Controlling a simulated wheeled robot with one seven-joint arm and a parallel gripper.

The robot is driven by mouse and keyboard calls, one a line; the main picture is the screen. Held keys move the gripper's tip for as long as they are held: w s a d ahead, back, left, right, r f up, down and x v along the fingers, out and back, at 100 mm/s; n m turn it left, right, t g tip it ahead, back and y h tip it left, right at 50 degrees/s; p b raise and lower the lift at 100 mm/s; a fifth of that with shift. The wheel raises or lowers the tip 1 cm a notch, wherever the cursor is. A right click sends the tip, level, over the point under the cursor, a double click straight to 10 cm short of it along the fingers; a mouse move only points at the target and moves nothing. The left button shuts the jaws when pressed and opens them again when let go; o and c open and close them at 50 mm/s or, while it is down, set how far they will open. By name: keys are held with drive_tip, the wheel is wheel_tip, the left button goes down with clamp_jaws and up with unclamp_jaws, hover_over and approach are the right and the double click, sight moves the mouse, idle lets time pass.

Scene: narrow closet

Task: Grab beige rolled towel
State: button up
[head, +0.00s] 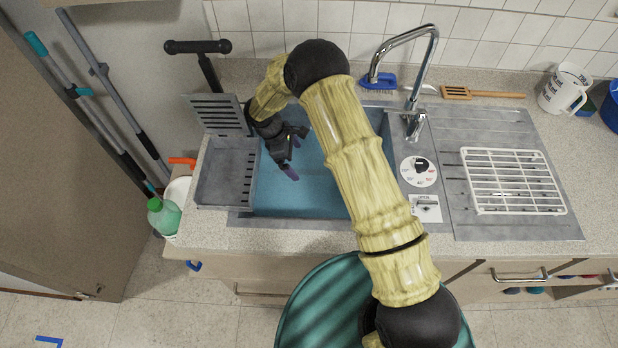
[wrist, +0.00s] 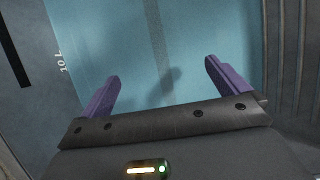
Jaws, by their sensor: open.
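I see no beige rolled towel in either view. My gripper (head: 289,172) hangs over the left part of the sink basin (head: 315,198), pointing down. In the wrist view its two purple fingers (wrist: 162,72) are spread wide apart, with nothing between them. Below them is only the blue-teal basin surface, with a faint shadow. My arm covers part of the basin and counter in the head view.
A grey slotted rack (head: 226,172) stands at the sink's left edge, close to my gripper. The faucet (head: 412,75) rises behind the sink. A white wire rack (head: 512,182) lies on the right drainboard. A green bottle (head: 163,216) stands at lower left.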

sight(304, 171)
drive_tip(key=p+x, duration=0.1)
drive_tip(key=x, duration=0.5)
drive_tip(key=shift+f+p, duration=0.1)
drive_tip(key=shift+p, duration=0.2)
drive_tip(key=shift+p+x, duration=1.1)
drive_tip(key=shift+x, duration=1.5)
drive_tip(key=shift+s, duration=0.1)
drive_tip(key=c, duration=1.2)
drive_tip(key=shift+c, duration=0.4)
drive_tip(key=shift+r, duration=0.2)
